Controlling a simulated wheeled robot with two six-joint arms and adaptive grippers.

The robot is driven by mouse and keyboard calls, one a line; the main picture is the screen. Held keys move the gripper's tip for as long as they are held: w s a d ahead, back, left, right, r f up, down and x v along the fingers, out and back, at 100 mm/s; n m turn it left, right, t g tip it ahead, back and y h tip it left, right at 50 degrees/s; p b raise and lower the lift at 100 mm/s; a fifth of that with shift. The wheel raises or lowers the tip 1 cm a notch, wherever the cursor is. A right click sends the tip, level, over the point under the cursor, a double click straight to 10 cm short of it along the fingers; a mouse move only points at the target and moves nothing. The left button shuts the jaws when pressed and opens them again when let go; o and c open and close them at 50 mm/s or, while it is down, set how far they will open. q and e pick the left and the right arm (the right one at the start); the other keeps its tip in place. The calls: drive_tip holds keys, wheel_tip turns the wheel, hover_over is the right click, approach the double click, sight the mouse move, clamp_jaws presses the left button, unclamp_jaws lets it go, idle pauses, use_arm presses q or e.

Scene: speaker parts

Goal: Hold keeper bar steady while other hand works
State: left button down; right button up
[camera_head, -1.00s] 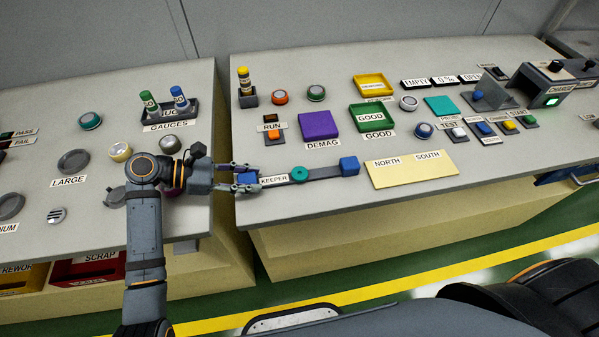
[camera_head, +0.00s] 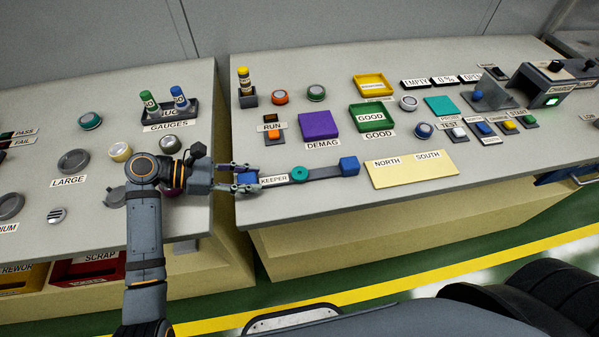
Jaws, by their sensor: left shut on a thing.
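The keeper bar (camera_head: 330,172) is a dark grey bar lying near the front edge of the right bench, with a blue block (camera_head: 349,166) at its right end and another blue block (camera_head: 247,178) at its left end. A white KEEPER label lies along its left part. A teal round piece (camera_head: 299,174) sits on the bar's middle. My left gripper (camera_head: 246,178) reaches in from the left and is shut on the left blue block, one finger on each side. My right gripper is not in view; only a dark part of my body shows at the lower right.
A cream NORTH/SOUTH plate (camera_head: 411,170) lies right of the bar. Behind are a purple DEMAG pad (camera_head: 318,125), a green GOOD tray (camera_head: 371,117) and a yellow tray (camera_head: 373,85). Buttons and a charger unit (camera_head: 553,80) stand at the right. A gap separates the two benches.

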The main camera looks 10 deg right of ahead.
use_arm(q)
drive_tip(key=c, duration=0.8)
unclamp_jaws()
drive_tip(key=v, duration=1.2)
